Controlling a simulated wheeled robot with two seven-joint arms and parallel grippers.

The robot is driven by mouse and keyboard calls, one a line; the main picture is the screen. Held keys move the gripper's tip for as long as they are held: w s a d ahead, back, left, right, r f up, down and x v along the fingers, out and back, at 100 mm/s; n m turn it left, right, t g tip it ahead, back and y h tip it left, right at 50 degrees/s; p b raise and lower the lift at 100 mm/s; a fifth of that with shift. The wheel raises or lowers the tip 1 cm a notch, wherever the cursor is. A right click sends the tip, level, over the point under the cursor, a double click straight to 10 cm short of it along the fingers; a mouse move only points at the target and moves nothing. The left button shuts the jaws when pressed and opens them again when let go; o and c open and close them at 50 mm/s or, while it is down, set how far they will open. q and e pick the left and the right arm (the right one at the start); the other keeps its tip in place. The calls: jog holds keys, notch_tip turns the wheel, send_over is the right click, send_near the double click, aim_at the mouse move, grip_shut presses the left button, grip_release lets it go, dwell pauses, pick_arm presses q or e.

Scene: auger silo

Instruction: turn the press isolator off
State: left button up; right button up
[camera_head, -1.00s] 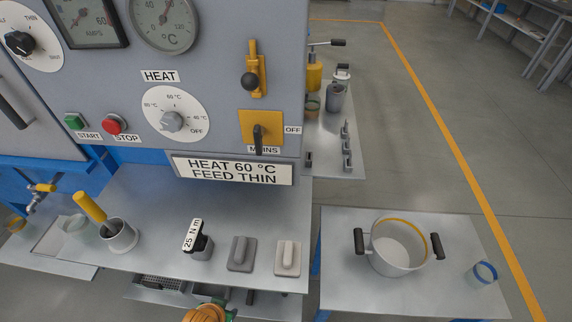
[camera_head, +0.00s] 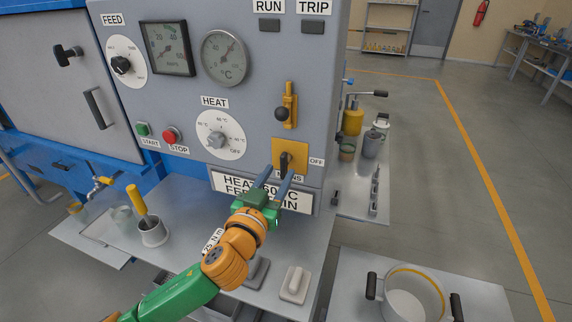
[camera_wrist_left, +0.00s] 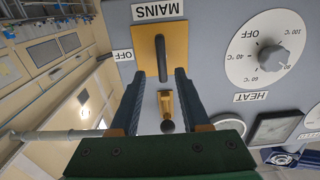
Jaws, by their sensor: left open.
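The press isolator is a yellow plate (camera_head: 303,148) on the grey panel, with a dark handle (camera_head: 286,160). It also shows upside down in the left wrist view, where the handle (camera_wrist_left: 161,58) stands vertical, across from the side OFF label (camera_wrist_left: 123,55). A MAINS label (camera_wrist_left: 159,10) sits at the plate's edge. My left gripper (camera_head: 278,174) is open in front of the plate. In the left wrist view its fingers (camera_wrist_left: 160,74) lie on either side of the handle's line, with gaps visible; whether the tips reach beside the handle is unclear. My right gripper is out of view.
Above the isolator is a yellow lever with a black knob (camera_head: 282,114). The HEAT dial (camera_head: 220,138) and red STOP button (camera_head: 171,136) are to its left. A sign (camera_head: 225,183) hangs below, partly hidden by my gripper. A pot (camera_head: 408,300) stands at lower right.

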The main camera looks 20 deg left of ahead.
aim_at(282, 167)
pick_arm(q)
jog(key=w, duration=0.5)
jog(key=shift+w+a+f+p, duration=0.1)
jog(key=shift+f+p, duration=0.05)
jog(key=shift+p, duration=0.2)
grip_shut()
